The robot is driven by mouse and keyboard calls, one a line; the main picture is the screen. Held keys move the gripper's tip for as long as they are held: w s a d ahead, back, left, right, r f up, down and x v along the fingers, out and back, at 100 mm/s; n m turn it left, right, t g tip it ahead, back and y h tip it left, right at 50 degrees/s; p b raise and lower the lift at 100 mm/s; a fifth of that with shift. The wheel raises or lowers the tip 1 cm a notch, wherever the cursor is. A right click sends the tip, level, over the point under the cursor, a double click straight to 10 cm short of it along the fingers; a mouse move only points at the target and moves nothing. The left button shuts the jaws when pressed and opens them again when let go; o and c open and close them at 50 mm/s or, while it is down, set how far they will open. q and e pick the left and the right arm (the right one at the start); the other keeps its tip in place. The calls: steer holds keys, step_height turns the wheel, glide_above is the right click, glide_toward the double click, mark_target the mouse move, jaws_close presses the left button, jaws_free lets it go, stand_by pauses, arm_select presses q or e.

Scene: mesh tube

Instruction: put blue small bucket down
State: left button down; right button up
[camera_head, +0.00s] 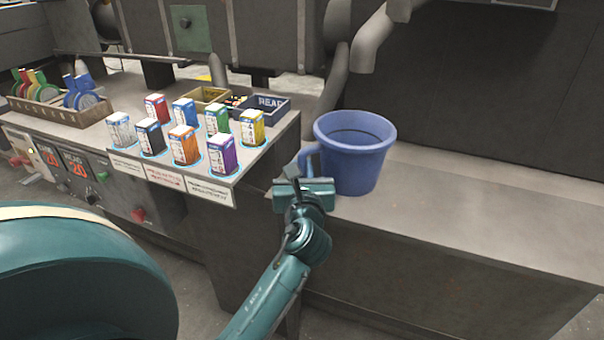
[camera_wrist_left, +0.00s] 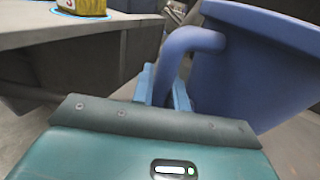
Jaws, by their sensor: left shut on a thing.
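The blue small bucket (camera_head: 357,155) is upright at the left end of the grey bench (camera_head: 480,212) in the head view. Whether its base touches the bench top is hard to tell. Its handle (camera_head: 308,160) is on its left side. My left gripper (camera_head: 301,178) is at this handle, shut on it. In the left wrist view the bucket (camera_wrist_left: 255,75) fills the upper right, and the fingers (camera_wrist_left: 165,92) are at the lower part of its handle (camera_wrist_left: 180,55). My right gripper is not in view.
A shelf (camera_head: 262,160) left of the bucket carries several colored boxes (camera_head: 184,146), a dark tray (camera_head: 264,106) and a wooden rack (camera_head: 45,105). A thick grey pipe (camera_head: 338,75) stands behind the bucket. The bench top to the right is clear.

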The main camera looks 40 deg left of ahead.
arm_select(q)
steer(key=c, duration=1.4)
jaws_free()
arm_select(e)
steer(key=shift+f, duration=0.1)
arm_select(q)
steer(key=shift+r, duration=0.1)
